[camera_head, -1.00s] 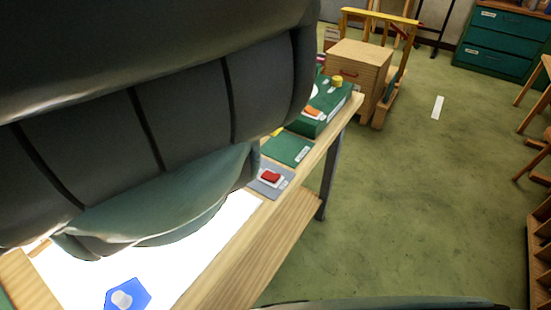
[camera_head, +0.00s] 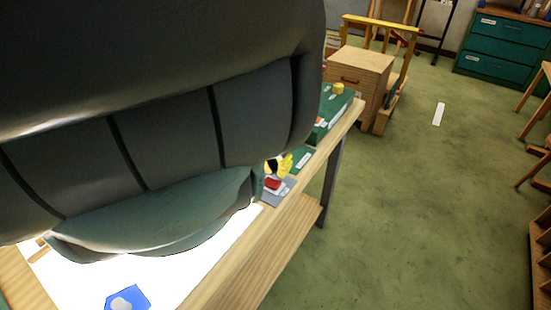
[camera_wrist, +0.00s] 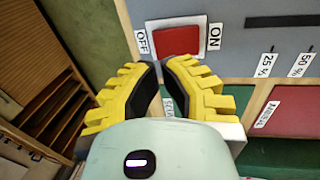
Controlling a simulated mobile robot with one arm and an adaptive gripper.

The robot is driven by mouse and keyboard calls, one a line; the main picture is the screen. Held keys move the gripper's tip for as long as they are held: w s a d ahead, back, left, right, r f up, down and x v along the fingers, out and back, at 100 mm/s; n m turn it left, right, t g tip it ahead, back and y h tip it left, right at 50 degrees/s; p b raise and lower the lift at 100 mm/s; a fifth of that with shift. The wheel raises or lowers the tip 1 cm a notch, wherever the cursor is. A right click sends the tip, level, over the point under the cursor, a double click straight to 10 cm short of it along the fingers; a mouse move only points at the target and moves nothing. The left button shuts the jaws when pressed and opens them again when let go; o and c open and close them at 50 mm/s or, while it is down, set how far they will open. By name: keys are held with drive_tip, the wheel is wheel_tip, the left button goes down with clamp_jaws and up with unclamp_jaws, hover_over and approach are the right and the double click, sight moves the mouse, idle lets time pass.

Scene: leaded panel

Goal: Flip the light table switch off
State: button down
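The switch is a red rocker (camera_wrist: 177,42) in a white frame on a grey plate, with an OFF label (camera_wrist: 142,41) on its left and an ON label (camera_wrist: 215,37) on its right in the wrist view. In the head view the rocker (camera_head: 273,183) sits at the far end of the light table (camera_head: 190,260), whose panel glows white. My gripper (camera_wrist: 160,66) has yellow ribbed fingers with their tips almost together and nothing held between them. The tips are just in front of the rocker's near edge; I cannot tell whether they touch it.
A blue piece (camera_head: 128,298) with a pale knob lies on the glowing panel. Beyond the switch stand a green box (camera_head: 333,106) and a wooden cabinet (camera_head: 358,72). Marks of 25 % and 50 % are right of the switch in the wrist view. Green floor (camera_head: 410,200) is open at right.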

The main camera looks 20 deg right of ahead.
sight(281, 182)
drive_tip(key=shift+s+d+f, duration=0.1)
drive_tip(key=shift+s+f, duration=0.05)
drive_tip(key=shift+f, duration=0.5)
drive_tip(key=shift+s+f, duration=0.1)
drive_tip(key=shift+f, duration=0.55)
drive_tip(key=t+p, duration=0.1)
drive_tip(key=p, duration=0.1)
drive_tip(key=y+p, duration=0.1)
drive_tip(key=p, duration=0.1)
drive_tip(key=shift+s+d+f+t, duration=0.25)
drive_tip(key=shift+s+t, duration=0.1)
drive_tip(key=shift+t, duration=0.05)
drive_tip(key=shift+f+t+y, duration=0.45)
drive_tip(key=shift+t+y, duration=0.05)
drive_tip(key=shift+y, duration=0.1)
drive_tip(key=shift+f, duration=0.25)
drive_tip(key=shift+s+d+f, duration=0.1)
drive_tip(key=shift+d, duration=0.05)
